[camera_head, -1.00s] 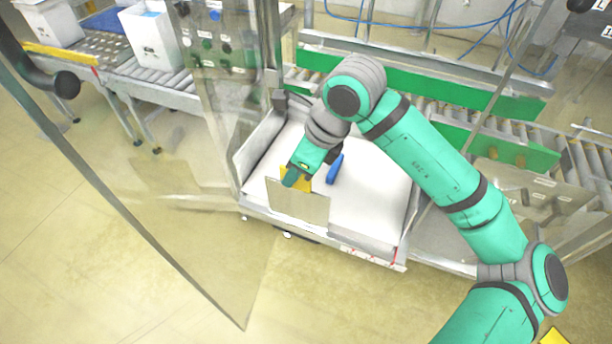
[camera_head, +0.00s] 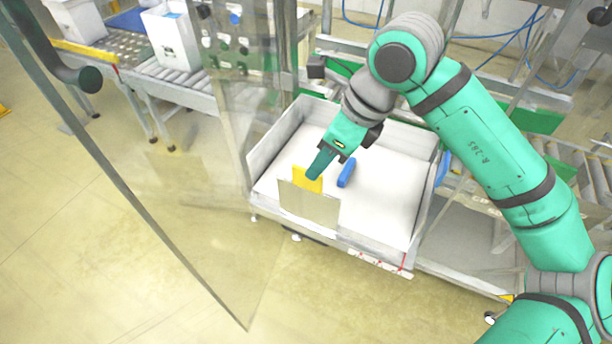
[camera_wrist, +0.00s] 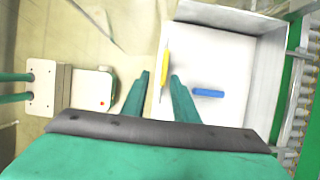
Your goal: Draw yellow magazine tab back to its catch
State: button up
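The yellow tab (camera_head: 308,179) stands upright in the white tray-like bin, behind a grey panel (camera_head: 312,206) that hides its lower part. In the wrist view the tab (camera_wrist: 165,62) is a thin yellow strip seen nearly edge-on. My gripper (camera_head: 319,165) is at the tab's upper right in the head view. In the wrist view my gripper (camera_wrist: 160,76) has its two fingers apart, with the tab's near end in line with the gap. I cannot tell whether a finger touches it. No catch can be made out.
A blue piece (camera_head: 346,172) lies in the white bin (camera_head: 385,212), right of the tab; it also shows in the wrist view (camera_wrist: 208,93). The bin has raised walls. Roller conveyors (camera_head: 190,90) run behind, and a clear panel (camera_head: 190,220) stands at left.

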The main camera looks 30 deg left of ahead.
jog(key=v, duration=0.3)
jog(key=shift+d+r, duration=0.1)
jog(key=shift+d, duration=0.05)
dwell(0.3)
